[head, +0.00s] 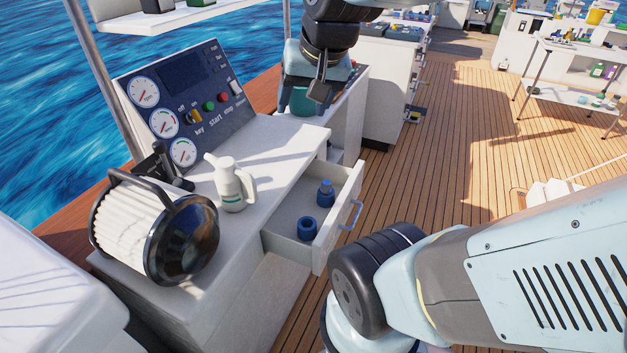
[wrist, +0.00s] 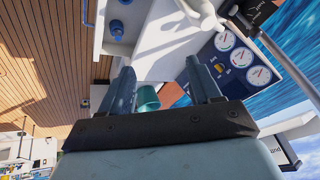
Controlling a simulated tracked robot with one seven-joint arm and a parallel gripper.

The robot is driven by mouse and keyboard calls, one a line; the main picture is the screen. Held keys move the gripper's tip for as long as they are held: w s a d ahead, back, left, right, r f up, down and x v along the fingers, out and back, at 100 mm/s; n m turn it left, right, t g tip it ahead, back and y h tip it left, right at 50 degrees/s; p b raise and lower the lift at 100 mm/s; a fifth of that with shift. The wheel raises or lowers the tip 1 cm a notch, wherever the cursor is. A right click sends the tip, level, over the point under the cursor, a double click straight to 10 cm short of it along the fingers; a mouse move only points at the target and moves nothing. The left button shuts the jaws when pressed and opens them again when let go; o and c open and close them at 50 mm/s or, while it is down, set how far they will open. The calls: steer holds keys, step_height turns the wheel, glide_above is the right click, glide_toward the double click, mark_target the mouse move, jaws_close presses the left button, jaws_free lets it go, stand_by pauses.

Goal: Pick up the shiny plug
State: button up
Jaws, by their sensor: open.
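Two small blue plug-like pieces lie in the open drawer (head: 283,244). One has a raised neck (head: 326,193) and sits towards the drawer's far end. The other is a squat round piece (head: 307,228) nearer the head camera. I cannot tell which is the shiny plug. In the wrist view the necked piece (wrist: 117,28) shows at upper left, and part of the other (wrist: 124,2) is cut by the top edge. My gripper (head: 316,92) is beyond the drawer and apart from both pieces. In the wrist view its fingers (wrist: 160,70) stand apart with nothing held between them.
A teal container (wrist: 147,98) shows beyond my fingers. A white jug (head: 232,186) and a black-ended ribbed cylinder (head: 140,230) stand on the counter (head: 275,140). A gauge panel (head: 185,105) rises behind. The wooden deck (head: 450,150) right of the drawer is mostly clear.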

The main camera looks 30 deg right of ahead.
steer(key=w+d+f+m, duration=0.2)
steer(key=w+f+m, duration=0.3)
steer(key=w+m, duration=0.35)
steer(key=m+g+h, duration=0.1)
steer(key=m+g, duration=0.1)
steer(key=m, duration=2.3)
glide_above(327, 182)
steer(key=s, duration=0.1)
steer(key=shift+s+a+f, duration=0.1)
steer(key=shift+a+f, duration=0.05)
steer(key=shift+f, duration=8.1)
steer(key=shift+s+a+f, duration=0.1)
steer(key=shift+f, duration=8.1)
steer(key=shift+s+x, duration=0.15)
steer(key=shift+x, duration=0.7)
steer(key=shift+s+x, duration=0.1)
steer(key=shift+x, duration=1.75)
steer(key=shift+d, duration=0.1)
jaws_close()
